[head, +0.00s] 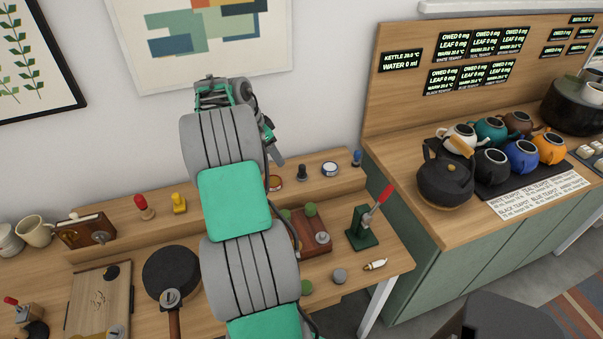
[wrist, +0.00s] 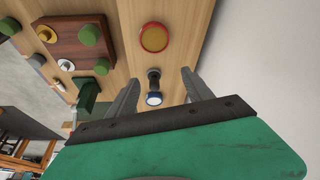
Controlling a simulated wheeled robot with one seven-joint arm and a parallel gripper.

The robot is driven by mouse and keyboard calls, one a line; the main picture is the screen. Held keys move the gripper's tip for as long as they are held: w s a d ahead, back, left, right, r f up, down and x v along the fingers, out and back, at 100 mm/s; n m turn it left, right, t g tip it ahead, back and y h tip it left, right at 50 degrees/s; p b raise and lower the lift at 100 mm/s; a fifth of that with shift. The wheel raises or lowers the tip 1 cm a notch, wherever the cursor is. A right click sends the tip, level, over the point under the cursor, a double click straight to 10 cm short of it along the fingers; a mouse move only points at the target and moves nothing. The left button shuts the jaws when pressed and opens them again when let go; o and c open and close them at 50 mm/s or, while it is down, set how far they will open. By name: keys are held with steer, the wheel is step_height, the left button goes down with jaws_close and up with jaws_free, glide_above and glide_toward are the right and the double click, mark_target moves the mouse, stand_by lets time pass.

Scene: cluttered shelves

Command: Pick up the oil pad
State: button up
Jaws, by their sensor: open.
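A round, red-rimmed tin with an amber top, which looks like the oil pad (wrist: 154,37), lies flat on the wooden shelf in the wrist view. In the head view the tin (head: 275,182) shows just right of my arm, on the raised back shelf. My gripper (wrist: 158,75) is open and empty, its two fingers spread apart. The tin lies beyond the fingertips, not between them. A black-handled piece (wrist: 153,76) stands between the tin and my gripper in the wrist view. My arm hides part of the shelf in the head view.
A black stamp (head: 302,172), a white-topped round tin (head: 330,169) and a blue-topped piece (head: 357,158) stand right of the amber tin. A wooden tray with green knobs (head: 309,241) and a green press (head: 362,228) stand in front. The wall (head: 320,100) rises behind the shelf.

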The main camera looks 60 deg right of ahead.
mark_target(300, 166)
steer(key=s+d+f+m, duration=0.1)
steer(key=s+d+f, duration=0.1)
steer(key=f, duration=0.1)
steer(key=s+d+f+m+p, duration=0.1)
steer(key=s+d+f, duration=0.1)
steer(key=f, duration=0.1)
steer(key=s+d+f+m+p, duration=0.1)
steer(key=s+d+f, duration=0.1)
steer(key=s+f, duration=0.1)
steer(key=shift+d+f+g, duration=0.3)
steer(key=shift+f+g, duration=0.1)
steer(key=shift+f, duration=0.2)
jaws_close()
